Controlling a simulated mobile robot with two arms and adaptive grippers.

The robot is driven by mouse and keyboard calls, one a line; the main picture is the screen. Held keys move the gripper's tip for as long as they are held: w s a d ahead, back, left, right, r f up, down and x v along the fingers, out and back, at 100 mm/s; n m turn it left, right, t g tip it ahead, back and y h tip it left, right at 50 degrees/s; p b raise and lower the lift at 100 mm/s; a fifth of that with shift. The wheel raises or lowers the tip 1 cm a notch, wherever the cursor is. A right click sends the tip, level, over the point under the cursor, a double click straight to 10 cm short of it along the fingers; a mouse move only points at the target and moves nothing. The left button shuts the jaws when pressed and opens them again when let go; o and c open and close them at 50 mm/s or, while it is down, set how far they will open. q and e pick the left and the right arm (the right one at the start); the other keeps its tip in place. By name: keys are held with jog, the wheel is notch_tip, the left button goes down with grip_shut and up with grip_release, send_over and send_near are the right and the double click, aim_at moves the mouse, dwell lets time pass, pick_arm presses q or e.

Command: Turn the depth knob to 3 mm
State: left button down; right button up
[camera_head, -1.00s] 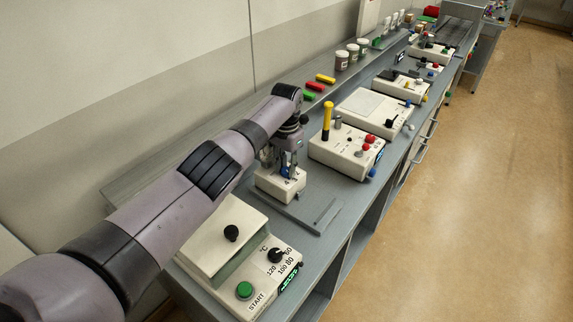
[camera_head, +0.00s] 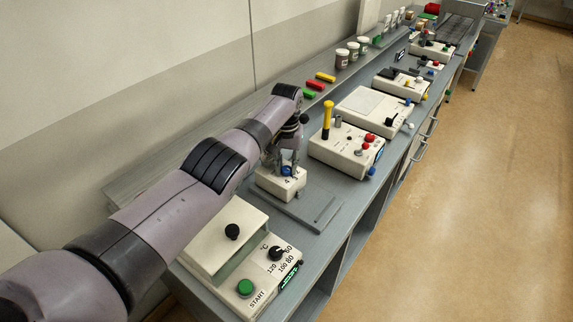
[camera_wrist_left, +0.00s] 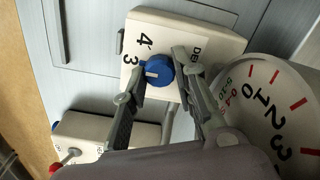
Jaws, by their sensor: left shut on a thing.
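The depth knob (camera_wrist_left: 157,71) is a small blue round knob on a white box (camera_wrist_left: 187,32). Printed "4" and "3" stand beside it in the left wrist view, and "DE" of a partly covered label. Where the knob's mark points cannot be told. In the head view the white box (camera_head: 279,186) sits on the bench, with the knob (camera_head: 287,170) low between the fingers. My left gripper (camera_head: 289,163) comes down from above. In the left wrist view its fingers (camera_wrist_left: 160,68) lie on both sides of the knob, shut on it. My right gripper is not in view.
A large white dial (camera_wrist_left: 268,108) with numbers and red ticks is close beside my gripper. A heater box (camera_head: 245,290) with a green START button stands nearer. A white box with a yellow lever (camera_head: 327,119) stands beyond. A flat grey plate (camera_head: 316,217) lies in front.

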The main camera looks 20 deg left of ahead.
aim_at(286, 168)
pick_arm(q)
jog(key=shift+r, duration=0.1)
jog(key=c, duration=1.3)
grip_release()
notch_tip(286, 168, up, 12)
